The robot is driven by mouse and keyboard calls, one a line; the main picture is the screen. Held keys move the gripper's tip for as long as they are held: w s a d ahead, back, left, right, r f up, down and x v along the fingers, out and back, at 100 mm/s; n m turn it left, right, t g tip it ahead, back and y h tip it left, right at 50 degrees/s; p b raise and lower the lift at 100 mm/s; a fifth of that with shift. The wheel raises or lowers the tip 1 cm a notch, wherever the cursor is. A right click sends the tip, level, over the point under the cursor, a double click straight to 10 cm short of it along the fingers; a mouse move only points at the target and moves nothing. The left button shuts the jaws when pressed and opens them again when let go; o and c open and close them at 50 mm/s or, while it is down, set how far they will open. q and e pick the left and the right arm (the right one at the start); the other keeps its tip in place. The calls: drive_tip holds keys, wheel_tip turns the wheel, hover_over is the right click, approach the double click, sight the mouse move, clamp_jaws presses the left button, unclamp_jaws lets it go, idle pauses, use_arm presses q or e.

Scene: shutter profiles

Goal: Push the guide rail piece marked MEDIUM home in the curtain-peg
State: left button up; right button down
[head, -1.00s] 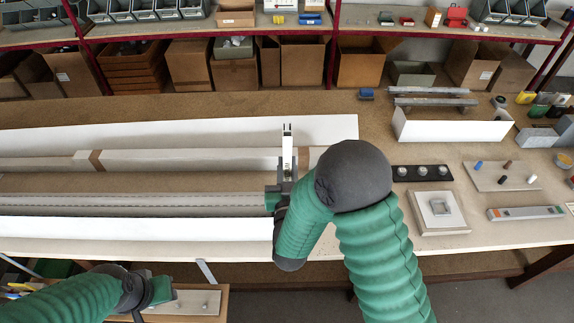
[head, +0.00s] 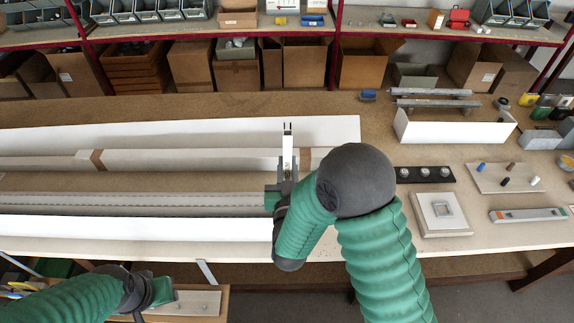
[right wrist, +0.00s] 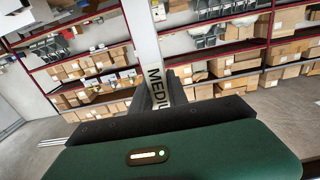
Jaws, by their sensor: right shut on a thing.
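The guide rail piece (head: 288,150) is a narrow white strip with two thin dark prongs at its far end. In the right wrist view the piece (right wrist: 148,35) bears black lettering, of which "MEDIU" can be read; the rest is hidden by the gripper. My right gripper (head: 286,178) is shut on its near end, and the piece points away from me over the long profiles. I cannot tell which part is the curtain-peg. My left gripper (head: 160,291) is low at the left, near the table's front edge; its fingers are not clear.
Long white and grey profiles (head: 130,226) cover the left of the bench. To the right lie a black bar with knobs (head: 424,174), a square plate (head: 441,213), a board with coloured pegs (head: 505,177) and a white channel (head: 455,128).

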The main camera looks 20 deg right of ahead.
drive_tip(key=shift+f, duration=0.15)
drive_tip(key=shift+f+b, duration=0.3)
drive_tip(key=shift+b, duration=0.2)
wheel_tip(320, 180, down, 6)
drive_tip(key=b, duration=0.6)
drive_tip(key=shift+f, duration=0.15)
idle(1.2)
drive_tip(key=c, duration=1.2)
unclamp_jaws()
